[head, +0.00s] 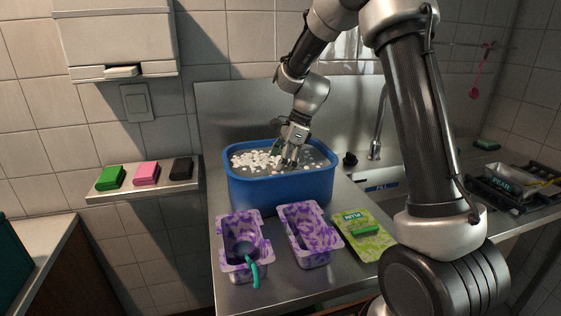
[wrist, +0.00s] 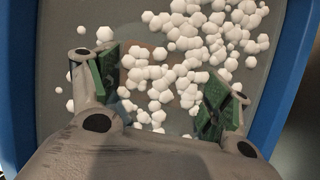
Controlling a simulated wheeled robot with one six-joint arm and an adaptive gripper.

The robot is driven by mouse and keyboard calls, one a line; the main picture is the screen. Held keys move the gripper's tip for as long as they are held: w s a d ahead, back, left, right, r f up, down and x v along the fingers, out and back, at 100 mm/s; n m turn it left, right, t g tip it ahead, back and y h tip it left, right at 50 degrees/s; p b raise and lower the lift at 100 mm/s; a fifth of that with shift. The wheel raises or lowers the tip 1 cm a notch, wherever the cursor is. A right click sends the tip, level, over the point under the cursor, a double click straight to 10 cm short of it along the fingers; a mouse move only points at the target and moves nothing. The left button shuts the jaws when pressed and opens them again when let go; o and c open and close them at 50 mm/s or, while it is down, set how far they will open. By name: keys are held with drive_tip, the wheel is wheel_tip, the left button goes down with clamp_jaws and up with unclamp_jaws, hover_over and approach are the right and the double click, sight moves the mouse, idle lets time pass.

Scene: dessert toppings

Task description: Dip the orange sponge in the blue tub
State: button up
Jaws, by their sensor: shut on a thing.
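The blue tub (head: 280,190) stands on the steel counter and holds greyish water with white foam balls on one side. My gripper (head: 289,158) points down into the tub, its fingers at the water among the foam. In the wrist view, my gripper (wrist: 160,86) has its two green-padded fingers wide apart, shut on the orange sponge. The sponge (wrist: 133,62) shows only as a dull orange-brown patch between the fingers, mostly covered by murky water and white foam balls. In the head view the sponge is hidden.
Two purple-patterned trays (head: 308,237) stand in front of the tub, the left one holding a teal-handled tool (head: 254,274). A green packet (head: 366,238) lies to their right. Green, pink and black sponges (head: 146,173) lie on a left shelf. A tap (head: 378,125) stands right of the tub.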

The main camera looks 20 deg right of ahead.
idle(0.4)
wheel_tip(320, 180, up, 11)
idle(1.0)
